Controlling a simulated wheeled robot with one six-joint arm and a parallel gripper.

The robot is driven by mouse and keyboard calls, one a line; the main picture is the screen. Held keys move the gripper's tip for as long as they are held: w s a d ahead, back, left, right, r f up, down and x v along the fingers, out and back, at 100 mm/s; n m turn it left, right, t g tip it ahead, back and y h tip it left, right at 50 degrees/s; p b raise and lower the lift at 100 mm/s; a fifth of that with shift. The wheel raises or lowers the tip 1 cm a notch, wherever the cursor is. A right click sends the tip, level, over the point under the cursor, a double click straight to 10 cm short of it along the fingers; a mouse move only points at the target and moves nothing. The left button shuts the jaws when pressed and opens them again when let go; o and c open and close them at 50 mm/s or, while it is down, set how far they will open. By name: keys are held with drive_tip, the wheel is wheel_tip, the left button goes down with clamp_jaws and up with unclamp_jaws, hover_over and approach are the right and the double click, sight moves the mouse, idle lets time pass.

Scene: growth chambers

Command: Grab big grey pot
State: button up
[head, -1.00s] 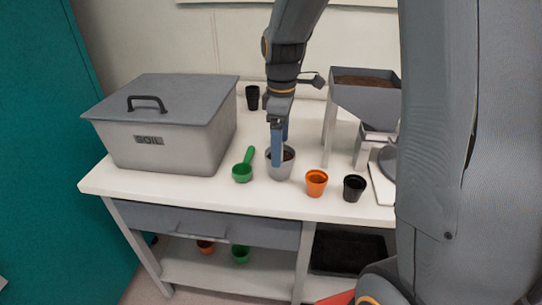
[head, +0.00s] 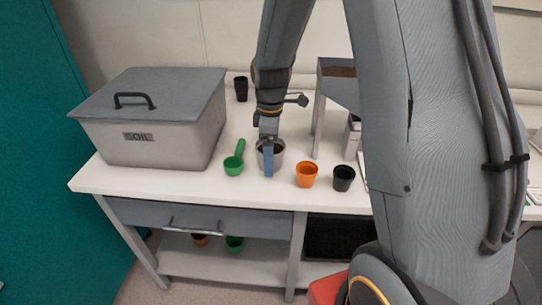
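The big grey pot (head: 280,158) stands upright on the white bench top, right of the green scoop. My gripper (head: 268,150) points down at the pot. One blue finger shows in front of the pot's near wall and overlaps it in the head view. The other finger is hidden, so I cannot tell whether the fingers press on the wall. The pot's base appears to be on the bench.
A green scoop (head: 234,164) lies left of the pot. An orange pot (head: 306,175) and a black pot (head: 343,179) stand to the right. A grey soil bin (head: 150,146) fills the bench's left. Another black pot (head: 241,90) stands behind.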

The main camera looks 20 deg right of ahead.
drive_tip(key=c, duration=1.2)
drive_tip(key=shift+c, duration=0.2)
drive_tip(key=shift+r, duration=0.15)
